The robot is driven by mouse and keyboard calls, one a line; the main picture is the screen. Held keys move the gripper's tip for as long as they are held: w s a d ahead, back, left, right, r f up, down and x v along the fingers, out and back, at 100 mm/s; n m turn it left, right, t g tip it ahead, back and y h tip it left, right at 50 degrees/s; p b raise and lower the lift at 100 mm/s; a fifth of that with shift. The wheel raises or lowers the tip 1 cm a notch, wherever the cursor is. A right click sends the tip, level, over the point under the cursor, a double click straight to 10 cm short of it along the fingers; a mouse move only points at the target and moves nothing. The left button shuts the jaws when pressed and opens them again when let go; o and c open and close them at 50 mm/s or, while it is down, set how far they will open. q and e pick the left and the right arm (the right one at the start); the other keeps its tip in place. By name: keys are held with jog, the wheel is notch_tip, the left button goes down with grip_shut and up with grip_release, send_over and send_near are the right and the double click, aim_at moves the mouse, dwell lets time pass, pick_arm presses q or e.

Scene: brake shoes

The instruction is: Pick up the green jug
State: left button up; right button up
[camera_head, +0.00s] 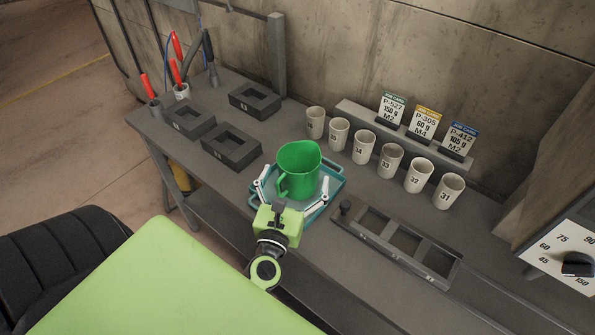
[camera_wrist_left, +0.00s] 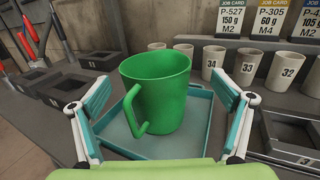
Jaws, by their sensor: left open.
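The green jug (camera_head: 299,167) stands upright in a shallow teal tray (camera_head: 333,184) on the grey bench. Its handle points toward my left gripper. My left gripper (camera_head: 290,184) is open, with its fingers reaching over the tray on either side of the jug's handle side. In the left wrist view the jug (camera_wrist_left: 158,88) stands beyond and between the two spread fingers (camera_wrist_left: 163,122), with a gap to each finger. The handle (camera_wrist_left: 133,110) shows on the left of the jug. My right gripper is not in view.
Several numbered cups (camera_head: 363,147) stand in a row behind and right of the tray. Job cards (camera_head: 424,122) stand behind them. A dark slotted holder (camera_head: 395,240) lies right of the tray. Dark square blocks (camera_head: 231,145) lie to the left. Red-handled tools (camera_head: 176,72) stand at the far left.

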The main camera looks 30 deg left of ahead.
pick_arm(q)
jog(key=shift+w+a+r+p, duration=0.1)
jog(key=shift+w+a+p, duration=0.25)
jog(key=shift+w, duration=0.2)
jog(key=shift+w+a+r+p, duration=0.1)
jog(key=shift+w+a+p, duration=0.25)
jog(key=shift+w, duration=0.2)
jog(key=x, duration=0.1)
jog(key=p+x, duration=0.1)
jog(key=x, duration=0.1)
jog(key=shift+a+f, duration=0.1)
jog(key=shift+f, duration=0.15)
jog(key=shift+w, duration=0.1)
jog(key=c, duration=1.7)
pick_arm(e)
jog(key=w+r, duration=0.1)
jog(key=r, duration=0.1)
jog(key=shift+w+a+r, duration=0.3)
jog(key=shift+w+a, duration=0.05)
